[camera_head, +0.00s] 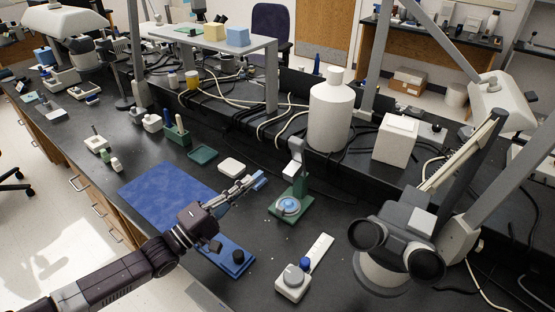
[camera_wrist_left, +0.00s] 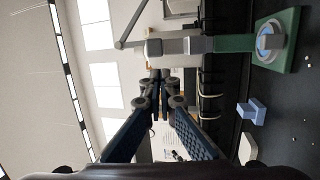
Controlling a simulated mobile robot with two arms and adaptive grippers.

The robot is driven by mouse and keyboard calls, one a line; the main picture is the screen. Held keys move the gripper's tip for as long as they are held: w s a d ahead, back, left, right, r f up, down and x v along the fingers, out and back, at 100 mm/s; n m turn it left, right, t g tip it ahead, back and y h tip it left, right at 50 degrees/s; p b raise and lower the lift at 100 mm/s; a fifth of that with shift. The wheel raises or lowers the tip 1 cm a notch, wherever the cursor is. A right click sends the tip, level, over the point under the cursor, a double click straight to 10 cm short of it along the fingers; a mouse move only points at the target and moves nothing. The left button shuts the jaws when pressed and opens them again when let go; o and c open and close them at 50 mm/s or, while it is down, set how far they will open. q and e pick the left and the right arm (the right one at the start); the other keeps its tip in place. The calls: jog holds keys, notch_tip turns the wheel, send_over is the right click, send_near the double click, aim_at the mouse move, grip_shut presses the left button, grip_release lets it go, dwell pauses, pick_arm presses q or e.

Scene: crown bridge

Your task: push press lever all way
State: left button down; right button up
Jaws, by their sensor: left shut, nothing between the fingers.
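The press (camera_head: 293,180) stands on the bench. It has a green base (camera_head: 277,212), a round blue-and-white dish and a pale grey upright. In the left wrist view the press (camera_wrist_left: 185,45) lies sideways, with its green base (camera_wrist_left: 290,45) at right. A thin grey rod, seemingly the lever (camera_wrist_left: 124,28), sticks out from its pale head. My left gripper (camera_head: 252,182) is shut and empty, to the left of the press. Its fingertips (camera_wrist_left: 158,85) show close together in the wrist view, apart from the press. My right gripper is not in view.
A blue mat (camera_head: 160,195) lies left of my gripper. A small blue block (camera_wrist_left: 251,111) is beside the press. A white device (camera_head: 293,284) is in front, a microscope (camera_head: 400,240) at right, and a white bottle (camera_head: 330,115) behind.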

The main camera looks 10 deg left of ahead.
pick_arm(q)
jog(key=s, duration=0.1)
jog(key=b, duration=0.4)
send_near(293, 148)
jog(key=x, duration=0.7)
jog(key=shift+w+f, duration=0.1)
jog(key=shift+f, duration=0.1)
jog(key=shift+r, duration=0.1)
